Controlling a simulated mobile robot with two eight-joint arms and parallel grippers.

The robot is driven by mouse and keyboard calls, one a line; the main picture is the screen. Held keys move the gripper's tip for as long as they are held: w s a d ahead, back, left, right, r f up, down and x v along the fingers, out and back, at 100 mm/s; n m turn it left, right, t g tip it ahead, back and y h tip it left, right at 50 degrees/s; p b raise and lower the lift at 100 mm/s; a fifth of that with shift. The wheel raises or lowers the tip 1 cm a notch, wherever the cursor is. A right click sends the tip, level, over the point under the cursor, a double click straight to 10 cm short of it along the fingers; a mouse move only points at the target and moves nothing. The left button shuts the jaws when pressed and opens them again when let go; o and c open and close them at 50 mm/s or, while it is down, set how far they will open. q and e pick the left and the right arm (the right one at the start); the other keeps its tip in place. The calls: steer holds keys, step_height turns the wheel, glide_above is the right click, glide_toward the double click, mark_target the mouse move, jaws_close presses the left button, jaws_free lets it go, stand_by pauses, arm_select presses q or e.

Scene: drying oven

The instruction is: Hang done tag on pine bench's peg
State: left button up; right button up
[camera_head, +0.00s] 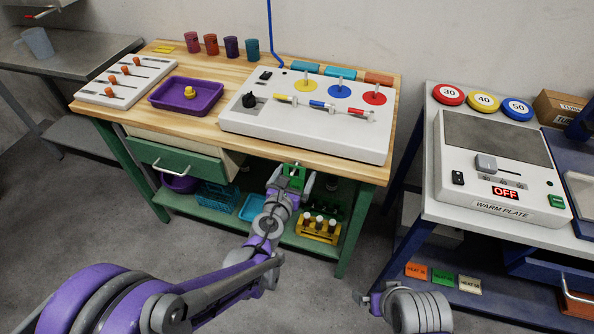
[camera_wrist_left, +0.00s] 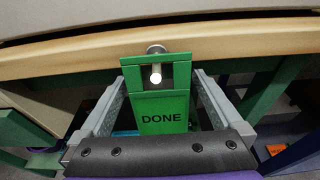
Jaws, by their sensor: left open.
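The green DONE tag (camera_wrist_left: 160,118) hangs upright at the pine bench's front edge. The bench's peg (camera_wrist_left: 156,73) shows through the window at the tag's top, with a round base behind it. My left gripper (camera_wrist_left: 161,84) is open, one finger on each side of the tag, with narrow gaps visible lower down; contact near the tips is unclear. In the head view the tag (camera_head: 293,173) shows between the fingers of my left gripper (camera_head: 292,180), below the edge of the pine bench (camera_head: 215,130). My right arm (camera_head: 415,310) shows at the bottom; its jaws are unclear.
On the bench stand a white panel with coloured discs (camera_head: 310,138), a purple tray (camera_head: 160,98) and several cups. A green drawer (camera_head: 177,162) is left of my gripper; a yellow rack (camera_head: 318,229) is below. The warm plate (camera_head: 500,207) stands on the right table.

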arm_select(q)
steer(key=v, duration=1)
steer(key=shift+p, duration=0.3)
arm_select(e)
steer(key=shift+r, duration=0.4)
arm_select(q)
steer(key=s+a+r+n+g+y, duration=0.1)
steer(key=s+a+n+y, duration=0.25)
steer(key=a+n, duration=0.6)
steer(key=s+a+r+n+g+y, duration=0.15)
steer(key=a+n+y, duration=0.45)
steer(key=n, duration=0.6)
steer(key=s+f+n+g+h, duration=0.2)
steer(key=s+f+n+g, duration=0.2)
steer(key=s+n, duration=0.5)
steer(key=s+f+n+g+h, duration=0.3)
steer(key=s+n+g, duration=0.1)
steer(key=s+n, duration=0.45)
step_height(320, 180, up, 15)
steer(key=w+t+p, duration=0.1)
steer(key=w+p, duration=0.1)
steer(key=p, duration=1.1)
steer(key=shift+w+d+n+p, duration=0.2)
steer(key=shift+d+n+p, duration=0.1)
steer(key=shift+d+p, duration=0.1)
arm_select(e)
step_height(320, 180, up, 15)
steer(key=w, duration=0.2)
steer(key=shift+t, duration=0.3)
